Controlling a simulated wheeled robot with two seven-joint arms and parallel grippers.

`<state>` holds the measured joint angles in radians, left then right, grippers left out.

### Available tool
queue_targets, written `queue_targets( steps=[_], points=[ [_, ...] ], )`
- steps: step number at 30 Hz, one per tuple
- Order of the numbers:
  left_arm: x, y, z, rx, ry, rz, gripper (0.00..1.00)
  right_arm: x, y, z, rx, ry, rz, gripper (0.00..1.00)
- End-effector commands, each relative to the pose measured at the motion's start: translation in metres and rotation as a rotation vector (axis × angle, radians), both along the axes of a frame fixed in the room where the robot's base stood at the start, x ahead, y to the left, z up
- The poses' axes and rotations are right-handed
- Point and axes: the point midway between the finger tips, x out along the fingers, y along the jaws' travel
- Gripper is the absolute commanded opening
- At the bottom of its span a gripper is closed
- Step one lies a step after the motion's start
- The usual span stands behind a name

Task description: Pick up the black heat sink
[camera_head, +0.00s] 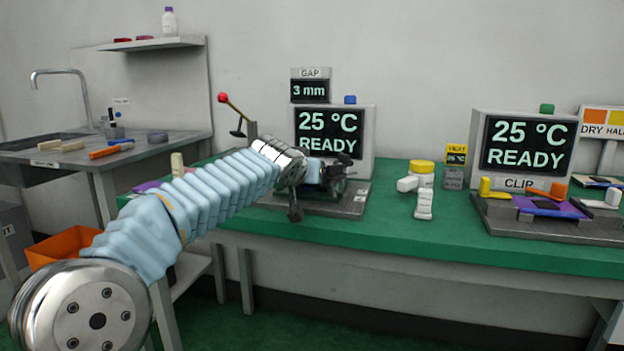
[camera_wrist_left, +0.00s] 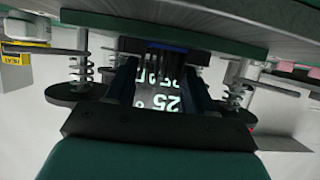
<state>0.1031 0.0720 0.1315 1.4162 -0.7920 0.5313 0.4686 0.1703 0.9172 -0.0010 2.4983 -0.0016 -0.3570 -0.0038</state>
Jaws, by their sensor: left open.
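In the left wrist view, a small black, finned-looking block (camera_wrist_left: 172,56) with a blue edge shows in front of my left gripper (camera_wrist_left: 160,68); it looks like the heat sink. The two dark fingers stand apart on either side of it, and I cannot tell whether they touch it. In the head view my left gripper (camera_head: 338,172) is at the GAP station (camera_head: 352,204), in front of its display, and I cannot make out the block clearly behind it. My right gripper is not in view.
The CLIP station (camera_head: 600,232) stands to the right on the green table (camera_head: 405,242). A red-knobbed lever (camera_head: 237,108) rises left of the GAP display. Spring posts (camera_wrist_left: 82,70) flank my fingers.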

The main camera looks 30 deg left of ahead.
Motion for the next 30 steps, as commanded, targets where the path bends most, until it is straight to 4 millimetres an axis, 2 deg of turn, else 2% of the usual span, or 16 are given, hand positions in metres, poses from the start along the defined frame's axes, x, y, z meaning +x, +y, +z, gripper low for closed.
queue_targets(
  steps=[6,14,23,26,30],
  points=[
    [0.001,0.0,-0.001,0.0,-0.001,0.0,0.53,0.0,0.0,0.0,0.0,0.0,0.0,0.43],
    [0.001,0.0,-0.001,0.0,0.0,0.0,0.15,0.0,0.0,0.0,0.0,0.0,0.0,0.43],
    [0.001,0.0,0.003,0.0,-0.001,0.0,0.15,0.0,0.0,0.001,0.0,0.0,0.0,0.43],
    [0.001,0.0,0.012,0.0,-0.002,0.001,0.15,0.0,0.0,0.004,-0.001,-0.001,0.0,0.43],
    [0.002,0.0,0.035,0.0,-0.004,0.0,0.15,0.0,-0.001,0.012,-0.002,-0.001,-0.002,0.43]
  ],
)
